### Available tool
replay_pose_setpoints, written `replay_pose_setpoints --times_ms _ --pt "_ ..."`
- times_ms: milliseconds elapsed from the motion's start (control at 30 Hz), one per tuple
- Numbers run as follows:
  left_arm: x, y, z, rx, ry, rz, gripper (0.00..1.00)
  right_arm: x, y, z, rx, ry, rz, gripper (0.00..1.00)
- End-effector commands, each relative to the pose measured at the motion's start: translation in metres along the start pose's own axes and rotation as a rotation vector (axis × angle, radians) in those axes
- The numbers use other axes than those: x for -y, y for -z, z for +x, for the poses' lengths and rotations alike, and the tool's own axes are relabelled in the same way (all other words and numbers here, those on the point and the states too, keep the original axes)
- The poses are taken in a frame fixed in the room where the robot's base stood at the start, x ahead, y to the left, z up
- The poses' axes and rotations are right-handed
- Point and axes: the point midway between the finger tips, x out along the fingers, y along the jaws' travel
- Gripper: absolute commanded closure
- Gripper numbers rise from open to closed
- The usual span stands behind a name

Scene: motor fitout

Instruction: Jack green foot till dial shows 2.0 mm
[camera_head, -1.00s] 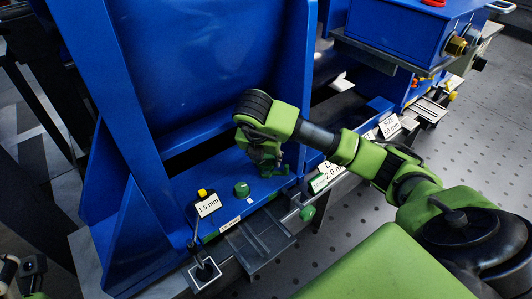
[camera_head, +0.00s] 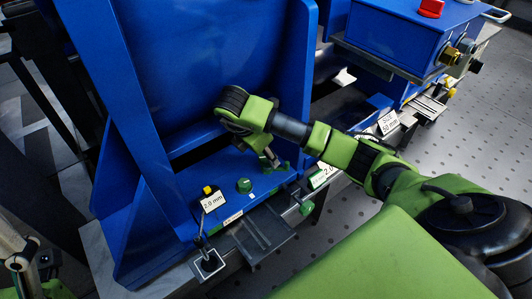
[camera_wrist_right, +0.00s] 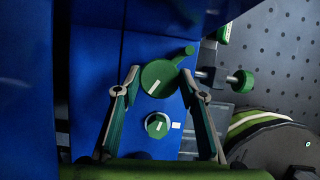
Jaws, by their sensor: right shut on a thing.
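The dial readout (camera_head: 213,201), a white card with a yellow cap on a small stand, shows 2.0 mm. My right gripper (camera_head: 273,163) is over the blue base ledge. In the right wrist view its two fingers (camera_wrist_right: 160,82) are on either side of a round green jack head (camera_wrist_right: 158,75) with a short lever and a white mark, and are closed on it. A smaller green knob (camera_head: 244,186) stands beside it on the ledge and also shows in the wrist view (camera_wrist_right: 157,125). My left arm shows only in part at the lower left; its fingertips are unclear.
A grey slotted plate (camera_head: 262,235) juts out in front. The tall blue frame (camera_head: 200,75) rises behind. Perforated floor lies open at right.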

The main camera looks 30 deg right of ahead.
Motion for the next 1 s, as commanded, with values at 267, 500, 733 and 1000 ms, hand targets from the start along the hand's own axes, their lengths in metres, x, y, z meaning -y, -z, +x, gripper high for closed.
replay_pose_setpoints --times_ms 267,500,733,1000 --pt "0.0 -0.003 0.0 0.013 0.0 0.001 0.28 0.001 0.002 0.002 -0.003 0.006 0.002 0.84" --pt "0.0 -0.003 0.0 0.013 0.0 0.001 0.28 0.001 0.002 0.002 -0.002 0.005 0.002 0.45" --pt "0.0 -0.003 0.0 0.013 0.0 0.001 0.28 0.001 0.001 0.001 -0.002 0.003 0.003 0.45" --pt "0.0 -0.002 0.0 0.011 0.0 0.0 0.28 -0.001 -0.001 -0.018 0.001 -0.002 0.003 0.45"
